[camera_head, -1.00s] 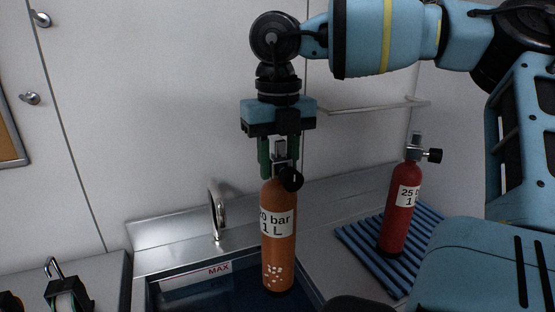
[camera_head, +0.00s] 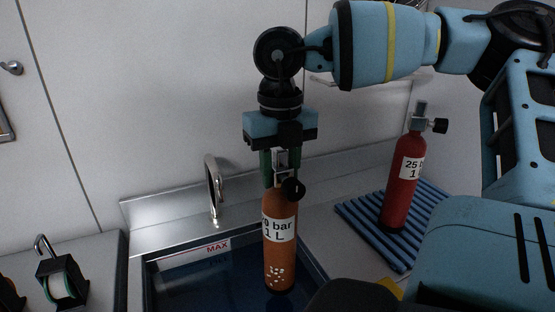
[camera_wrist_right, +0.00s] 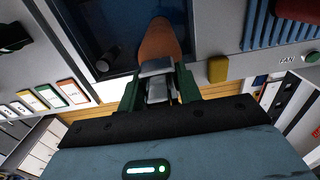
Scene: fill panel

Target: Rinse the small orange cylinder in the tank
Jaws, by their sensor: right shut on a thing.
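The orange cylinder (camera_head: 280,240) hangs upright with a white label and a patch of pale spots near its base. My right gripper (camera_head: 281,168) is shut on the valve at its top; the orange body also shows beyond the fingers in the right wrist view (camera_wrist_right: 158,42). The cylinder is over the tank (camera_head: 190,262), a dark blue basin with a MAX mark on its inner wall. I cannot tell whether its base touches water. My left gripper is not in view.
A red cylinder (camera_head: 404,185) stands on a blue ribbed mat (camera_head: 365,225) to the right. A metal tap (camera_head: 213,185) rises behind the tank. A reel with a hook (camera_head: 62,280) sits on the left counter.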

